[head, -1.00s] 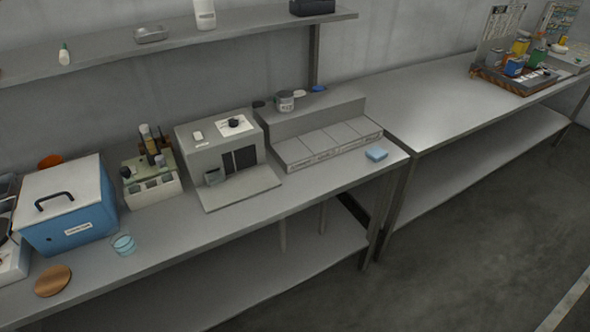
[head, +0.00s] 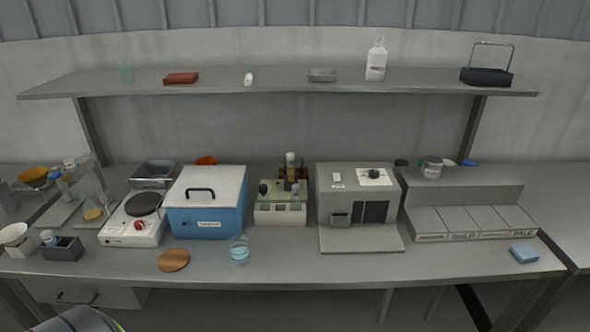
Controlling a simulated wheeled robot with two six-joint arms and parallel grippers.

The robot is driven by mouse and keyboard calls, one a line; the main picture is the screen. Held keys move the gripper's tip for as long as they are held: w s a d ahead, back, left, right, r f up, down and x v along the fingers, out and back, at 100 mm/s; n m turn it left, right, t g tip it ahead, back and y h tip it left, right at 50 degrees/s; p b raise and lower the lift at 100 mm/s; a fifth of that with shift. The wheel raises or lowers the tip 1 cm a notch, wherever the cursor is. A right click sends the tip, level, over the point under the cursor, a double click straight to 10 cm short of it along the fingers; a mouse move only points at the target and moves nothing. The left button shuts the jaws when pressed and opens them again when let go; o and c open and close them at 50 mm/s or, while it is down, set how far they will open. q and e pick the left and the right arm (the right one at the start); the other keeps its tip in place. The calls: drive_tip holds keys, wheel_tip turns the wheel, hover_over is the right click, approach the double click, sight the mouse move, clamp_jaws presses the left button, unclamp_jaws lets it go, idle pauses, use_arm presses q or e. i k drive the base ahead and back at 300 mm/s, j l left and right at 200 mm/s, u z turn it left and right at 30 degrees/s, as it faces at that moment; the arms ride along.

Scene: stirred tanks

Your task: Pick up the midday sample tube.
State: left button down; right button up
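A pale rack block (head: 280,216) stands on the bench between the blue box and the grey cabinet. Small capped tubes stand in it, one with a dark cap (head: 263,191) and one with a grey-blue cap (head: 296,194). Behind it is a brown holder (head: 304,173) with a taller vessel (head: 290,167) with a pale cap. No label on any tube is legible, so I cannot tell which is the midday sample tube. Neither of my grippers shows; a grey rounded part at the bottom left may be my arm.
A blue box with a white lid (head: 208,218), a hotplate (head: 132,230) and a grey cabinet (head: 358,214) line the bench. A glass beaker (head: 239,251) and a round wooden disc (head: 174,260) lie near the front edge. A shelf (head: 220,90) runs above.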

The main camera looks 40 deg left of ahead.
sight(290, 166)
drive_tip(key=u, duration=1.05)
